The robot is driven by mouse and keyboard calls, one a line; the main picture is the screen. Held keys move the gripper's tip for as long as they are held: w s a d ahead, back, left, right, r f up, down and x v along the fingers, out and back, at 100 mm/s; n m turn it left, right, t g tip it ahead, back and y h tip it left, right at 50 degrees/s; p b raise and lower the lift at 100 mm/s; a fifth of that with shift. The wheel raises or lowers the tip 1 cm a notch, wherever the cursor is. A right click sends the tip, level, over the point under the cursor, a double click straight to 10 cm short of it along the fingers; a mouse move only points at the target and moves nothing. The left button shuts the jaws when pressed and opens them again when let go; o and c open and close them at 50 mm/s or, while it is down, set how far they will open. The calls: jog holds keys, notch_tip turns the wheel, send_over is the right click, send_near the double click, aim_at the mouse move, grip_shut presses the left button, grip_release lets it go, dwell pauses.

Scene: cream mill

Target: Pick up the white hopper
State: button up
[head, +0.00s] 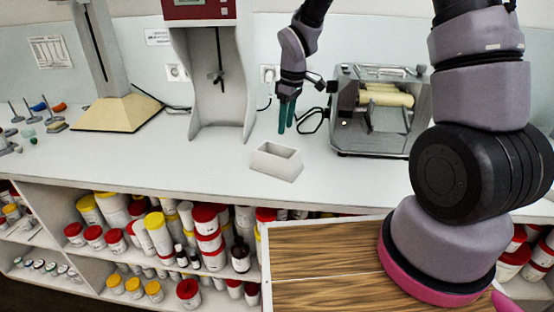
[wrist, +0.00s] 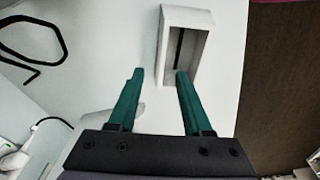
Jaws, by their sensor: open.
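The white hopper (head: 277,160) is a small rectangular open box standing on the white counter near its front edge in the head view. In the wrist view the hopper (wrist: 185,47) lies ahead of the fingers, with its dark, narrow opening facing the camera. My gripper (head: 287,115) points down above the counter, just behind the hopper. In the wrist view my gripper (wrist: 157,72) is open, with its two green fingers apart and nothing between them. The right fingertip appears close to the hopper's near end; I cannot tell whether it touches.
A mill with cream rollers (head: 384,105) stands right of the hopper. A grey stand with a red top (head: 217,85) stands behind left. A black cable (wrist: 35,38) lies on the counter. Shelves below hold several jars (head: 207,222). The counter left of the hopper is clear.

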aim_at(283, 147)
jog(key=f, duration=0.6)
jog(key=a+f, duration=0.1)
jog(key=f, duration=0.2)
jog(key=shift+w, duration=0.15)
grip_shut()
jog(key=shift+r, duration=0.1)
dwell(1.0)
